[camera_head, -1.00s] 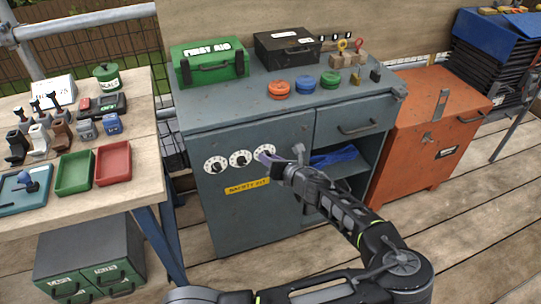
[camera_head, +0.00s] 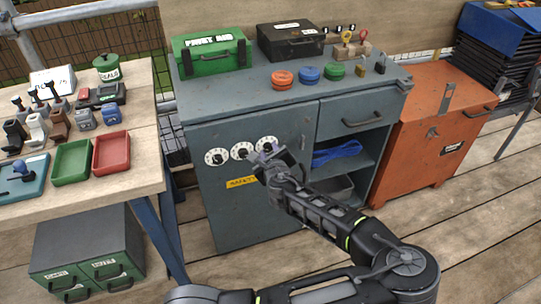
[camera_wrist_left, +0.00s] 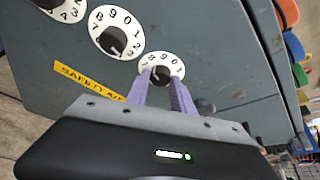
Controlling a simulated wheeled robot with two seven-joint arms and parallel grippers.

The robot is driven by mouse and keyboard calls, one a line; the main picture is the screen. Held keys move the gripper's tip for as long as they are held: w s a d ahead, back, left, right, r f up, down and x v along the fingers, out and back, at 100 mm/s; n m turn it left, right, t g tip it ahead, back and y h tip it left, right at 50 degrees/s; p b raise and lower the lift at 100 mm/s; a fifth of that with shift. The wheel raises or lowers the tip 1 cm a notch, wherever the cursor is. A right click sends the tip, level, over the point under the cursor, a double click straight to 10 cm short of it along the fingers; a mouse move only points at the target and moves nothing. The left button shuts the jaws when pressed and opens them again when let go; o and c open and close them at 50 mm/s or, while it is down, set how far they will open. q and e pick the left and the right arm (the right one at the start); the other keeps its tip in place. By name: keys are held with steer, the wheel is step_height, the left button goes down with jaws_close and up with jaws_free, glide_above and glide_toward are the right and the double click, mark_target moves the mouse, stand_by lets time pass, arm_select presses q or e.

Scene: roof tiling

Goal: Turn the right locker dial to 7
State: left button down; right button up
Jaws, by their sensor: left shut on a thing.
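The right locker dial (camera_head: 266,143) is a white numbered disc with a black knob, the rightmost of three on the grey cabinet door. It also shows in the left wrist view (camera_wrist_left: 172,61), where 8, 9, 0 and 1 can be read along its rim. My left gripper (camera_head: 264,155) is at this dial, and its purple fingers (camera_wrist_left: 160,82) are shut on the dark knob (camera_wrist_left: 159,74). The fingers and gripper hide the dial's lower part, and I cannot tell where the knob points. My right gripper is not in view.
The middle dial (camera_head: 241,151) and left dial (camera_head: 216,157) sit close beside it. A yellow label (camera_head: 241,182) is below them.

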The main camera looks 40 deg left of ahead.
arm_select(q)
steer(key=n+b, duration=0.1)
steer(key=n+t+b, duration=0.2)
steer(key=shift+s+a+f+n+h, duration=0.15)
steer(key=shift+f+n+h, duration=0.15)
steer(key=shift+n+t+b, duration=0.3)
steer(key=shift+n+t, duration=0.1)
steer(key=shift+t, duration=0.1)
steer(key=shift+r, duration=0.1)
steer(key=c, duration=1.1)
jaws_free()
steer(key=v, duration=0.7)
steer(key=shift+s+d+p, duration=0.2)
steer(key=shift+s+p, duration=0.15)
steer(key=shift+r, duration=0.1)
